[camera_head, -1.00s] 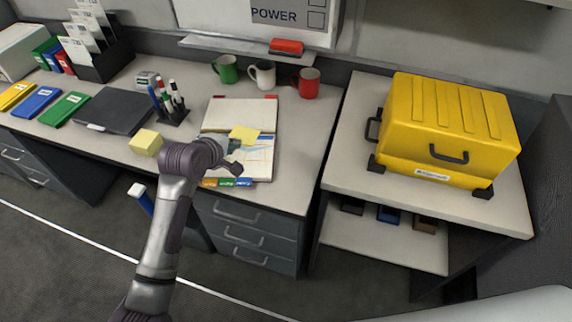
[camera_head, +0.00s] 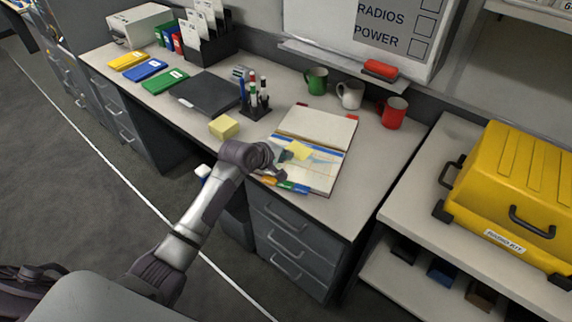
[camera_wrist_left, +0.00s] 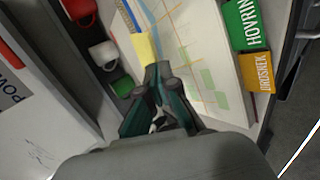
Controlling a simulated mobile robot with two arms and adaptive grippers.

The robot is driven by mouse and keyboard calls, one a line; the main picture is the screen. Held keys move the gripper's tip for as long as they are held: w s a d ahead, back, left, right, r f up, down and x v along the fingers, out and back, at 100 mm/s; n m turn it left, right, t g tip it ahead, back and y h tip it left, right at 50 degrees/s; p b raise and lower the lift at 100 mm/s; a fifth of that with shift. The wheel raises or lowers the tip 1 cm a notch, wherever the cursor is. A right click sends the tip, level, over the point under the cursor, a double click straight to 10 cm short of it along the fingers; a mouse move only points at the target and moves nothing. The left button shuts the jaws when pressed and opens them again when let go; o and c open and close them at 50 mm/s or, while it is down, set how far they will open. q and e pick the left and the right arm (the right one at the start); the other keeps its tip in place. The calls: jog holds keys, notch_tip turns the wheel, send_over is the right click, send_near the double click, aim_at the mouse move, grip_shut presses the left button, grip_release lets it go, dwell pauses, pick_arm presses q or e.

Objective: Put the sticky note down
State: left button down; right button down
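My left gripper (camera_head: 278,163) is over the near left part of the open notebook (camera_head: 322,122) on the desk. A yellow sticky note (camera_head: 298,150) shows at its fingertips, over the notebook's lower page, just below the fold. In the left wrist view the fingertips (camera_wrist_left: 160,72) are together at the near end of the sticky note (camera_wrist_left: 145,47), so the gripper looks shut on it. I cannot tell whether the note touches the page. My right gripper is not in view.
A yellow block (camera_head: 224,127) sits left of the notebook, near a pen holder (camera_head: 255,107) and a dark folder (camera_head: 208,93). A green mug (camera_head: 315,82), a white mug (camera_head: 350,95) and a red mug (camera_head: 394,113) stand behind. A yellow case (camera_head: 520,190) is at right.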

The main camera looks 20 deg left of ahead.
pick_arm(q)
notch_tip(320, 180, down, 4)
jog(key=shift+f, duration=0.1)
dwell(0.4)
jog(key=c, duration=1.9)
grip_release()
jog(key=shift+f, duration=0.25)
jog(key=o, duration=0.3)
